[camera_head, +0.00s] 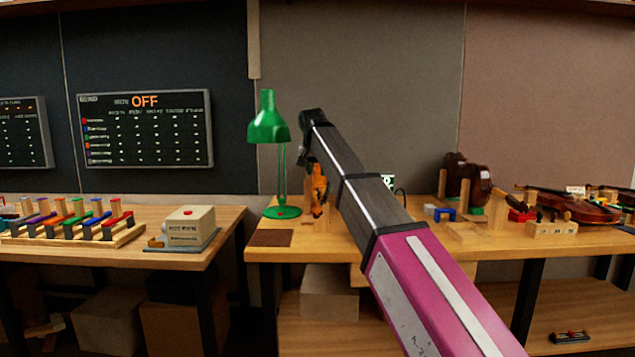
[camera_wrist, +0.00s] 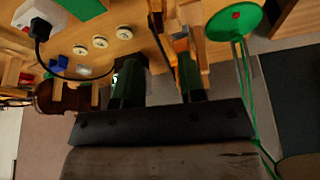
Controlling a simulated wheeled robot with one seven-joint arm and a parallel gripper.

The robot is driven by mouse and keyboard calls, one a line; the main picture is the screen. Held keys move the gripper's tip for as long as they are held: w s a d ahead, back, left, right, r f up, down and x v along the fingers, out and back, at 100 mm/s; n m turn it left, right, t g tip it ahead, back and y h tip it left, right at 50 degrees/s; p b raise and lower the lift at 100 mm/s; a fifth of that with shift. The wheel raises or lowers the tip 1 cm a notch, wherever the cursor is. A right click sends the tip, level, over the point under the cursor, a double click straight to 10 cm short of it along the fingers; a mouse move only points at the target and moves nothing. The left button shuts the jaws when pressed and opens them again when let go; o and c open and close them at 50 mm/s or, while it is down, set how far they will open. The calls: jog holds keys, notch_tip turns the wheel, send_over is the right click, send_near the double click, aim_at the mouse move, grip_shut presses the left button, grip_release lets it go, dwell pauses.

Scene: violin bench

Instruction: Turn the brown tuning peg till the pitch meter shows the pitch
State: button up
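In the head view an orange-brown violin part (camera_head: 319,190) stands upright in a wooden holder on the middle bench, just left of my arm. My gripper hangs down close above it, mostly hidden by my arm. In the wrist view my gripper (camera_wrist: 158,75) has its two dark green fingers apart, with a visible gap between them. Orange-brown wood (camera_wrist: 181,42) shows beside the right finger. I cannot make out the brown tuning peg. A small lit display (camera_head: 388,181), perhaps the pitch meter, peeks out behind my arm; its reading is not legible.
A green lamp (camera_head: 268,125) stands close left of the holder; it is also in the wrist view (camera_wrist: 232,20). Violins (camera_head: 568,207) and wooden blocks fill the bench's right side. A black cable (camera_wrist: 62,70) lies nearby. A board (camera_head: 145,128) reads OFF above the left bench.

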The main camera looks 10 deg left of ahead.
jog(key=shift+v, duration=1.1)
dwell(0.7)
